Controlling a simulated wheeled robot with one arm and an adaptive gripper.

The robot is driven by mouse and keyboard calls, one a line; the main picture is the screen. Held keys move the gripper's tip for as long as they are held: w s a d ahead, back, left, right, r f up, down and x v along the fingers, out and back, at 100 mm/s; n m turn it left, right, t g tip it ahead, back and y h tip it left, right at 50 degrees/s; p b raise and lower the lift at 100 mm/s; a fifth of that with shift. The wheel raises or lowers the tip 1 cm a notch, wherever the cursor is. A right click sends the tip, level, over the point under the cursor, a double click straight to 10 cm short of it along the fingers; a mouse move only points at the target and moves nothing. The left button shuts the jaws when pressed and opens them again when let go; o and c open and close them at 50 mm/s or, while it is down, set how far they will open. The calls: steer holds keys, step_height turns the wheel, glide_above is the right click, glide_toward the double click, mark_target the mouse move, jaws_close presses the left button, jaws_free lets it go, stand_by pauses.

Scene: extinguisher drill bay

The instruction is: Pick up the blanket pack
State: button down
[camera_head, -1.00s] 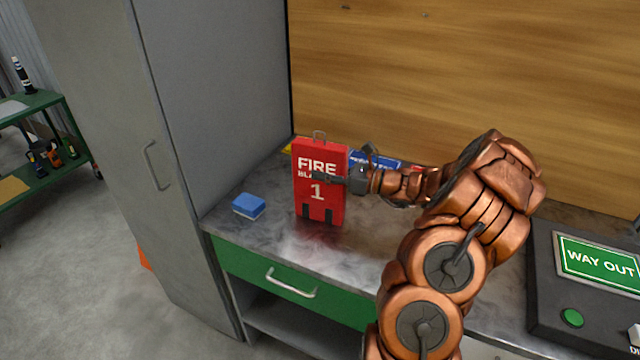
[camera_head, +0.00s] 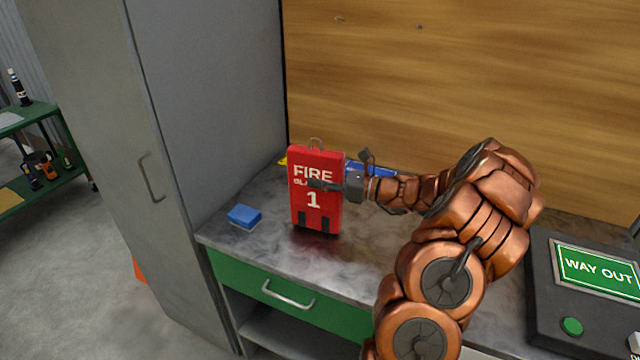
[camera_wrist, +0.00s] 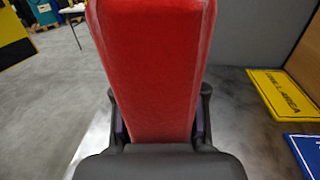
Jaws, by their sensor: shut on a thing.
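The blanket pack (camera_head: 316,212) is a red upright case marked "FIRE" and "1", with a loop on top and two dark tabs at its lower edge. It is at the bench top in the head view; I cannot tell whether its base touches the surface. My gripper (camera_head: 325,186) comes from the right and is shut on the pack, with a dark finger across its front. In the wrist view the red pack (camera_wrist: 152,70) fills the middle, between the two fingers (camera_wrist: 157,120). Part of its lettering is hidden by the finger.
A blue sponge-like block (camera_head: 244,216) lies left of the pack on the metal bench (camera_head: 270,245). A grey cabinet (camera_head: 200,110) stands close on the left, a wooden panel (camera_head: 450,80) behind. Blue and yellow signs lie behind the pack. A "WAY OUT" box (camera_head: 590,285) is at right.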

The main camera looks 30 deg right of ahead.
steer(key=shift+r, duration=0.5)
steer(key=shift+r+b, duration=0.45)
steer(key=shift+r, duration=0.4)
steer(key=s+a+r+b, duration=0.1)
steer(key=s+a+b, duration=0.3)
steer(key=s+a, duration=0.5)
steer(key=a, duration=0.4)
steer(key=shift+s+r, duration=0.2)
steer(key=shift+s, duration=0.05)
